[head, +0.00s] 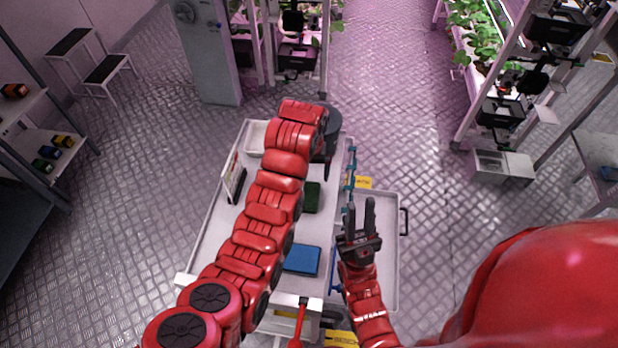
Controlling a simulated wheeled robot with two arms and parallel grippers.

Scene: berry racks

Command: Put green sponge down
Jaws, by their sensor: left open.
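A dark green sponge (312,198) lies on the white cart top (212,240), partly covered by my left arm. My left gripper (327,168) hangs from the end of the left arm, just above and right of the sponge in the picture. Only a dark part of it shows; it looks empty and apart from the sponge. My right gripper (360,208) is at the right side of the cart, with its two fingers pointing up the picture, spread and empty.
A blue block (301,260) lies nearer on the cart. A white bin (256,138) and an upright panel (233,178) stand at its left. A grey side tray (385,270) is at the right. Plant racks (500,100) stand beyond; the floor on both sides is open.

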